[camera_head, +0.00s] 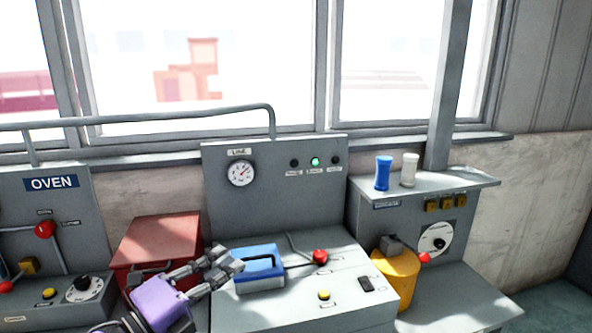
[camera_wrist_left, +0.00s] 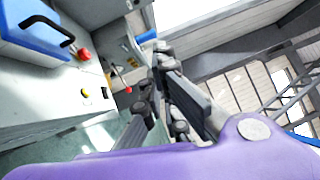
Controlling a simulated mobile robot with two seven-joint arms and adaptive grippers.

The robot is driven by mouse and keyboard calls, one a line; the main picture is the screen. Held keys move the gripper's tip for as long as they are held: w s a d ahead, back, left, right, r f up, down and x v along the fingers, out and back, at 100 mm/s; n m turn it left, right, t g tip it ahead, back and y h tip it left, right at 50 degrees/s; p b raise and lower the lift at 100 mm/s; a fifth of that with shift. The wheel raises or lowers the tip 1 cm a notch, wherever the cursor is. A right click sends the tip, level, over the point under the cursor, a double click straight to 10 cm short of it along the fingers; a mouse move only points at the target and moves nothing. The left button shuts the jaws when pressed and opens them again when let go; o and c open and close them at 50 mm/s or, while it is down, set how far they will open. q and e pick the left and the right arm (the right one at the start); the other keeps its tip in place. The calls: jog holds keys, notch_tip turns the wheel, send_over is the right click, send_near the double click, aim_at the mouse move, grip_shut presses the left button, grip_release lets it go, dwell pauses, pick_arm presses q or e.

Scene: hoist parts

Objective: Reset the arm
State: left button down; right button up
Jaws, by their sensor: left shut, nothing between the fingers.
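My left gripper (camera_head: 232,264), with a purple body, reaches in from the lower left in the head view. Its fingers are shut and empty, in front of the red box and just left of the blue block on the console. In the left wrist view the fingers (camera_wrist_left: 156,92) point up the picture. The blue block with a dark handle (camera_head: 259,268) sits on the middle console (camera_head: 262,312). It also shows in the left wrist view (camera_wrist_left: 35,30) at the upper left, apart from the fingers. My right gripper is not in either view.
A red box (camera_head: 158,238) stands left of the middle console. A red-knobbed lever (camera_head: 320,257) rises from the console. A yellow cylinder (camera_head: 398,280) stands at right. Blue (camera_head: 383,172) and white (camera_head: 409,170) spools stand on the right shelf. A grey rail (camera_head: 150,118) runs along the windows.

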pick_arm(q)
jog(key=s+a+f+n+y+p, duration=0.1)
jog(key=s+a+f+n+y, duration=0.2)
jog(key=f+n, duration=0.4)
jog(key=s+a+f+n+g+y, duration=0.1)
jog(key=s+a+f+n+y, duration=0.25)
jog(key=f, duration=0.55)
jog(key=s+a+f+n+y+p, duration=0.1)
jog(key=s+f+n+y, duration=0.2)
jog(key=f+n, duration=0.45)
jog(key=s+f+n+g+y+p, duration=0.1)
jog(key=s+f+n+g, duration=0.1)
jog(key=s+f, duration=0.3)
jog(key=s+d+f+n+g+y+p, duration=0.1)
jog(key=s+f+n, duration=0.3)
jog(key=s, duration=0.8)
jog(key=s+d+f+n+g+y, duration=0.1)
jog(key=s+f+n+g, duration=0.1)
jog(key=s+f, duration=0.4)
jog(key=s+n, duration=0.1)
jog(key=s, duration=0.2)
jog(key=shift+g+p, duration=0.3)
jog(key=shift+p, duration=0.1)
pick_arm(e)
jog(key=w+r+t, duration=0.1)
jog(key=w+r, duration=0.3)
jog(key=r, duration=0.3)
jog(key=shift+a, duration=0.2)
